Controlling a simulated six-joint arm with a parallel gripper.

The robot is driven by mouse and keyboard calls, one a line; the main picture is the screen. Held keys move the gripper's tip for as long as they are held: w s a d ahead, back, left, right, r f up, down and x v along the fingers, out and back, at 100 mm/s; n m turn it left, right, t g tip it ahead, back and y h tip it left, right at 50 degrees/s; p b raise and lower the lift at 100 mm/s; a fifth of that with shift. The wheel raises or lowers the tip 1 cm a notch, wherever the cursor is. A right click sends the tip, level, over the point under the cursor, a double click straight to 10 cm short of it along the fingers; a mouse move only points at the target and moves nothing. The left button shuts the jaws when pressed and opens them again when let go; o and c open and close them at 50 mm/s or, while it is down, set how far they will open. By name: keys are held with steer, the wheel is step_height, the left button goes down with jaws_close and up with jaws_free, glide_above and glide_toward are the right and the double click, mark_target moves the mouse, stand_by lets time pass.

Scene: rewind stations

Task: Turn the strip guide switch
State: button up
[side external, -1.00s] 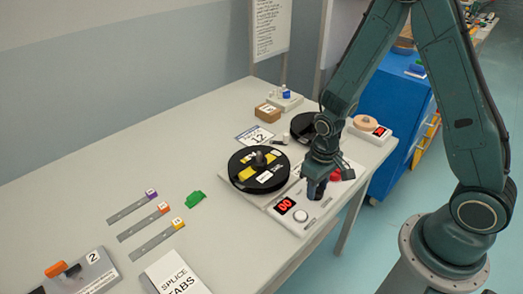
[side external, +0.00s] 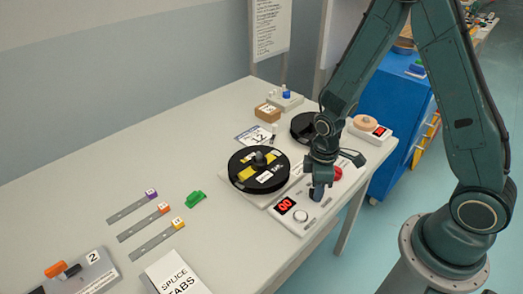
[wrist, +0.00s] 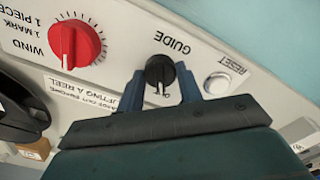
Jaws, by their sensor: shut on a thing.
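The strip guide switch is a black knob (wrist: 159,72) on the white panel, under the printed word GUIDE, in the wrist view. A small mark beside it is partly covered and I cannot read it fully. My gripper (wrist: 161,80) has its two blue-grey fingers on either side of the knob, shut on it. In the side view my gripper (side external: 317,190) reaches down onto the white control unit (side external: 325,208), and its fingers hide the knob there.
A red WIND knob (wrist: 76,43) sits to one side of the switch, a round RESET button (wrist: 217,84) to the other. In the side view, a red display (side external: 284,206) reads 00, and a black reel (side external: 258,169) lies close behind my gripper.

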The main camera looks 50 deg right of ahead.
stand_by(0.4)
steer(key=o, duration=1)
steer(key=shift+r, duration=0.15)
steer(key=shift+r, duration=6.8)
